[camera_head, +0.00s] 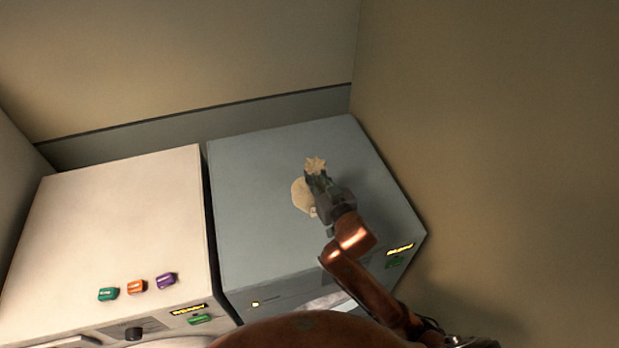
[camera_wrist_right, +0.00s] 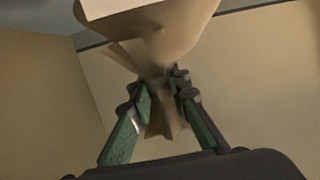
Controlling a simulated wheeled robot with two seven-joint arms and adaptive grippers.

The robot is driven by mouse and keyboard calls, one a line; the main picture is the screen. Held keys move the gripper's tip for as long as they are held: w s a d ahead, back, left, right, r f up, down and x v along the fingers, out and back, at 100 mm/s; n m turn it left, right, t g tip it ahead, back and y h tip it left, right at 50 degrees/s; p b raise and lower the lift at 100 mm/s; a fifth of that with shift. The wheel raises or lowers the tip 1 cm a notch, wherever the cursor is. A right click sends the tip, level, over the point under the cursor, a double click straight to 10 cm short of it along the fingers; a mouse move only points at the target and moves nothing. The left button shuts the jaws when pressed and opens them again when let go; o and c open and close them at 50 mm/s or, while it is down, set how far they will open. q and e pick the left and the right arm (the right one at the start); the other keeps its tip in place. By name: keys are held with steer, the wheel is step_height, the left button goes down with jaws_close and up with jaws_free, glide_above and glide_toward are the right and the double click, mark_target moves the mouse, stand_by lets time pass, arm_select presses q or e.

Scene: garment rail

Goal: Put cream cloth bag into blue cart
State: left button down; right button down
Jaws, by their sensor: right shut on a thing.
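The cream cloth bag (camera_head: 303,196) shows at my right gripper (camera_head: 317,175), over the top of the grey-blue machine. A gathered, star-shaped end of the bag pokes out past the fingertips. In the right wrist view the bag (camera_wrist_right: 165,35) is pinched between the two green-and-black fingers of my right gripper (camera_wrist_right: 163,90), its cloth bunched there and flaring wide beyond them. I cannot tell whether the bag touches the machine top. My left gripper is not in view. No blue cart shows in either view.
The grey-blue machine (camera_head: 255,215) stands beside a white machine (camera_head: 120,220). Beige walls (camera_head: 480,130) close in behind and at the right.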

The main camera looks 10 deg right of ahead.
steer(key=shift+w+f, duration=0.35)
steer(key=shift+f, duration=0.15)
step_height(320, 180, down, 3)
steer(key=shift+w+r, duration=0.1)
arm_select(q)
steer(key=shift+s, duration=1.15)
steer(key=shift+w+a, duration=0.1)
arm_select(e)
steer(key=c, duration=2.2)
jaws_free()
steer(key=shift+f, duration=0.2)
steer(key=o, duration=0.4)
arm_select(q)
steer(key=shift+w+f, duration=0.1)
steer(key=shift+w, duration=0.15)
